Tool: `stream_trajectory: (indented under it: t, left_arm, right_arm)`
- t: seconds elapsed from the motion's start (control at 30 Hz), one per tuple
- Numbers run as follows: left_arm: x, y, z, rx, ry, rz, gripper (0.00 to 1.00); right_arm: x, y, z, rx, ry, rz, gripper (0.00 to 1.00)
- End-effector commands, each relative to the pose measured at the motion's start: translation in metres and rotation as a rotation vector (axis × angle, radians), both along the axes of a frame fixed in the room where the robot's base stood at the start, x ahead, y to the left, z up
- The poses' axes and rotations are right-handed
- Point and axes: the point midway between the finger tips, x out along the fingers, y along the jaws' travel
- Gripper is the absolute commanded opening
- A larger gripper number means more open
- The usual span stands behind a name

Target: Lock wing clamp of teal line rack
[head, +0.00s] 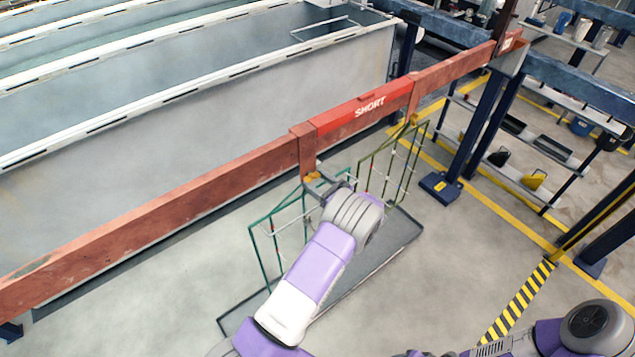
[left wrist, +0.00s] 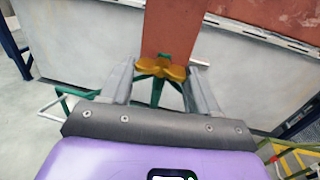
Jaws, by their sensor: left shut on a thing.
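The teal line rack (head: 278,208) hangs from the rust-red bar, its wire frame partly hidden behind my left arm. Its orange-yellow wing clamp (head: 312,176) sits at the foot of a red hanger on the bar. In the left wrist view the wing clamp (left wrist: 160,71) lies crosswise between my fingers, against the red hanger, with the green rack top just below. My left gripper (head: 322,182) is shut on the wing clamp; the fingers show at its two sides in the left wrist view (left wrist: 161,85). My right gripper is out of the head view.
An olive-green rack (head: 392,165) hangs to the right from the same bar (head: 215,190). A dark floor tray (head: 402,243) lies below the racks. Grey tanks (head: 200,130) stand behind the bar. A blue post (head: 470,140) stands right; the floor between is clear.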

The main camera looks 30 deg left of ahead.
Motion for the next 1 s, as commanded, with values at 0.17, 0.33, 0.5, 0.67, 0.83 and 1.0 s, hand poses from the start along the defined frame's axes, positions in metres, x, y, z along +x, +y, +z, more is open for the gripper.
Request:
stream_trajectory:
  t: [0.17, 0.33, 0.5, 0.67, 0.83, 1.0]
  left_arm:
    - [0.0, 0.0, 0.0, -0.006, -0.012, -0.001, 0.3]
    - [0.0, -0.001, -0.001, -0.028, -0.063, -0.001, 0.3]
    - [0.001, -0.001, -0.001, -0.069, -0.164, -0.002, 0.3]
    - [0.001, -0.001, -0.002, -0.123, -0.294, -0.002, 0.3]
    - [0.001, -0.001, -0.001, -0.185, -0.445, -0.001, 0.3]
    - [0.001, -0.001, -0.002, -0.247, -0.594, -0.001, 0.3]
  right_arm:
    - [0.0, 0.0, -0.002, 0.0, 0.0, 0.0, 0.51]
    - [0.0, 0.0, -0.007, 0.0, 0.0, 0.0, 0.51]
    - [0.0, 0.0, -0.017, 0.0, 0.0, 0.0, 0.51]
    - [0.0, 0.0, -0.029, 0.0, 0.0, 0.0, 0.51]
    - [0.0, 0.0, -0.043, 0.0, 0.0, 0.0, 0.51]
    - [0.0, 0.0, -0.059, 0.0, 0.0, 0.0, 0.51]
